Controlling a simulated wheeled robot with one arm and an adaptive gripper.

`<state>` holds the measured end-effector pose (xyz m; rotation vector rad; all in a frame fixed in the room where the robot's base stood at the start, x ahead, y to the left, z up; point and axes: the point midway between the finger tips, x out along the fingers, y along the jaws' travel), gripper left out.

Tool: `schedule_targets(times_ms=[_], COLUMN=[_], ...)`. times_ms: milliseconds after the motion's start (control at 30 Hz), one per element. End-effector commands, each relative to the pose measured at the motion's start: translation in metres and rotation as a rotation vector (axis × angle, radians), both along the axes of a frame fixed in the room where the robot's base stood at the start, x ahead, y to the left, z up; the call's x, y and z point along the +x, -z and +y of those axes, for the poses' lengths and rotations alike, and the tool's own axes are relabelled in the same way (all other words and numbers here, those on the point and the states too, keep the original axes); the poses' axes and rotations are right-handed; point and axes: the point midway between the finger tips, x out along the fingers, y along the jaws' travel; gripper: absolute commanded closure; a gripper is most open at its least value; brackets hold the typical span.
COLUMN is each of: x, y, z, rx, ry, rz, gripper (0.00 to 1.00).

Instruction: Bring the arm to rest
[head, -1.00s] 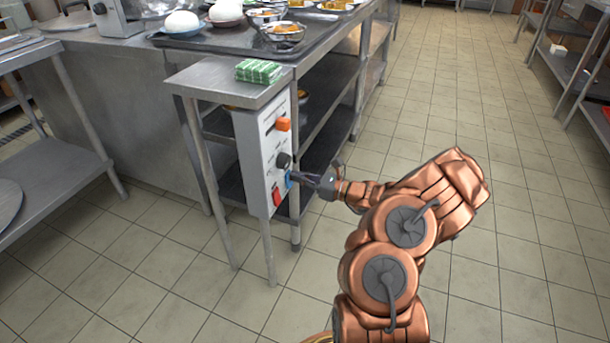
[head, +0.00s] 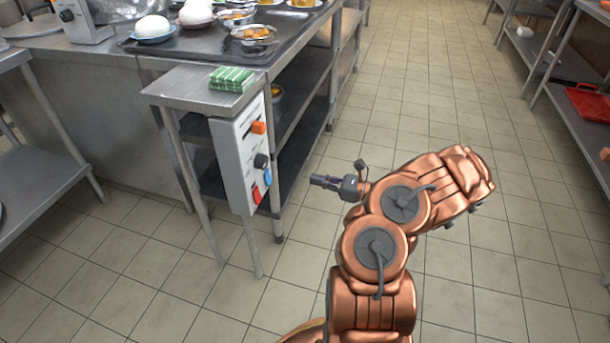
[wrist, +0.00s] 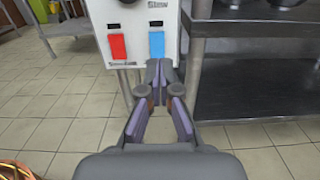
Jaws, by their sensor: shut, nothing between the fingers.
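My gripper (head: 318,180) is shut and empty. In the head view it hangs in free air over the floor, to the right of the control panel (head: 243,160) and apart from it. In the wrist view, the closed fingertips (wrist: 159,68) show in front of the lower part of the white panel (wrist: 132,20). The panel carries an orange switch (head: 258,127), a black knob (head: 261,160), a blue switch (head: 267,177) and a red switch (head: 256,195). The red switch (wrist: 118,46) and the blue switch (wrist: 157,44) also show in the wrist view.
The panel is fixed to a small steel side table (head: 180,88) with a green-and-white packet (head: 232,78) on top. A long counter (head: 90,62) with a tray of bowls stands behind. A shelf rack (head: 560,70) is at the right. The tiled floor between is clear.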

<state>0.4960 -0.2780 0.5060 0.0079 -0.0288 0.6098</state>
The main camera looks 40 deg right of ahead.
Motion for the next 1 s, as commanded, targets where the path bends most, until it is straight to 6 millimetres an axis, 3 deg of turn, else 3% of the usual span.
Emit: schedule_targets(times_ms=[767,867,1000], x=[-0.004,0.002,0.015], y=[-0.004,-0.024,-0.077], z=[0.0,0.014,0.058], rx=[-0.004,-0.024,-0.094], ry=[-0.011,-0.052,-0.184], rz=[-0.002,-0.019,-0.068], gripper=[1.0,1.0,1.0])
